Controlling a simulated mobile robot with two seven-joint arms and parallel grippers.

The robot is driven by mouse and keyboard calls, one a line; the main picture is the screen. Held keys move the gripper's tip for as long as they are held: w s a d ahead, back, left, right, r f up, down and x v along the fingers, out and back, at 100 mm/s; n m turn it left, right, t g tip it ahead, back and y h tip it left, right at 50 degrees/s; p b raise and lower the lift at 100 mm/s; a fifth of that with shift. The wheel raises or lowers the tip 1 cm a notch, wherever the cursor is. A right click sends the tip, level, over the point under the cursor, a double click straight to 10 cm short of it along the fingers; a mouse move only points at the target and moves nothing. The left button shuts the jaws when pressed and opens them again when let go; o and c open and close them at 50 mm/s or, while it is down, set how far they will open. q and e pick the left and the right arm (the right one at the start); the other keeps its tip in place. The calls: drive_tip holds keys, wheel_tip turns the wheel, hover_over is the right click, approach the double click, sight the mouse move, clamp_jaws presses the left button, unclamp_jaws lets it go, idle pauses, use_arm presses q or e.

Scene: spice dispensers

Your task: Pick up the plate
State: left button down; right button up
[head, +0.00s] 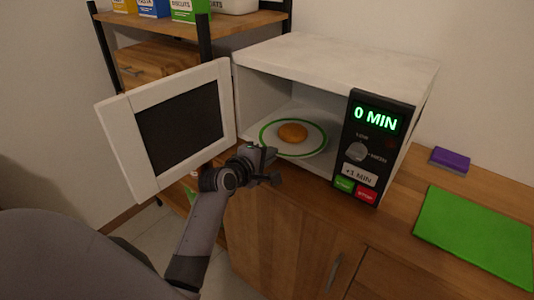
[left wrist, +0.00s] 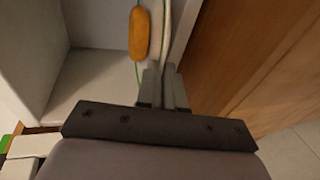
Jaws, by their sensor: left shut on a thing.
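A white plate with a green rim (head: 312,145) is in the open microwave (head: 335,62), at its mouth. A round orange-brown food item (head: 292,132) lies on it. My left gripper (head: 269,163) is at the plate's near left edge, in front of the microwave opening. In the left wrist view, its fingers (left wrist: 163,88) are closed together on the edge of the plate (left wrist: 165,35), with the food item (left wrist: 139,34) just beside. My right gripper is not in view.
The open microwave door (head: 118,148) stands to the left of my left gripper. The control panel (head: 372,145) reads 0 MIN. A green mat (head: 475,235) and a purple sponge-like block (head: 450,160) lie on the wooden counter at right. Shelves with boxes (head: 190,10) stand behind.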

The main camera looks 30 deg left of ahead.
use_arm(q)
drive_tip(key=shift+s+f, duration=0.1)
drive_tip(key=shift+f, duration=0.05)
drive_tip(key=c, duration=1.2)
unclamp_jaws()
drive_tip(key=shift+s+r+p, duration=0.3)
drive_tip(key=shift+s+p, duration=0.05)
drive_tip(key=shift+p, duration=0.15)
drive_tip(key=shift+p+v, duration=2.2)
drive_tip(key=shift+v, duration=0.95)
drive_tip(key=shift+f, duration=0.1)
